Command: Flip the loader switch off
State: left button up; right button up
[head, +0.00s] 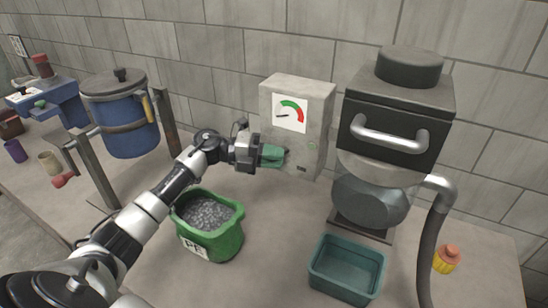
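A grey control box (276,97) stands against the block wall, with a red and green dial on its front. A small green spot (312,146) and a dark label (301,168) show low on its front. My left gripper (275,156), with teal fingers, is at the lower left of this box, pointing right. Its fingertips overlap the box's edge in the picture; I cannot tell whether they touch it. The fingers look like one teal block, so the gap between them cannot be made out. No switch lever shows clearly; the gripper may hide it. My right gripper is out of view.
A black-topped machine (397,120) with a silver handle and hose stands right of the box. A teal bin (346,270), a green tub (222,243) of grey pellets and a yellow-orange bottle (446,260) are on the counter. A blue pot (125,125) stands left.

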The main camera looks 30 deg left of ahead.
pick_arm(q)
jog(key=o, duration=0.4)
jog(key=b+v, duration=0.3)
jog(key=v, duration=0.7)
jog(key=shift+s+a+b, duration=0.15)
jog(key=shift+a+b, duration=0.2)
